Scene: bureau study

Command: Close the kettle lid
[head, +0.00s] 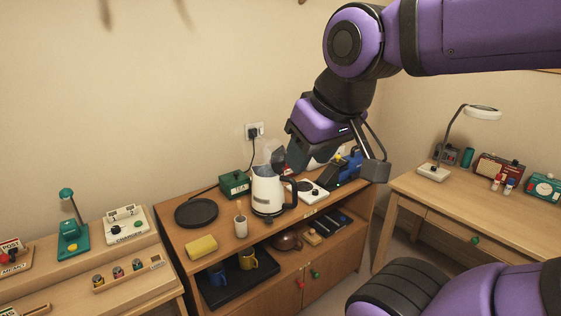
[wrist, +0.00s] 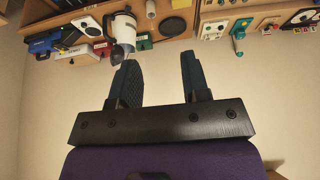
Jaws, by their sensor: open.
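The white kettle (head: 266,193) with a black handle stands on the wooden cabinet. Its lid (head: 268,153) is raised open above the body, with my gripper (head: 298,158) close to its right. In the wrist view, which is upside down, the kettle (wrist: 122,22) is at the top and its grey lid (wrist: 117,52) shows just beyond the left fingertip. My gripper (wrist: 158,60) is open, its two fingers wide apart with nothing between them. Whether a finger touches the lid I cannot tell.
A green box (head: 235,184) and a wall socket with a plug (head: 254,132) are behind the kettle. A beige cup (head: 240,226), a round black plate (head: 196,213) and a yellow sponge (head: 201,247) are to its left. A white device (head: 309,191) is to its right.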

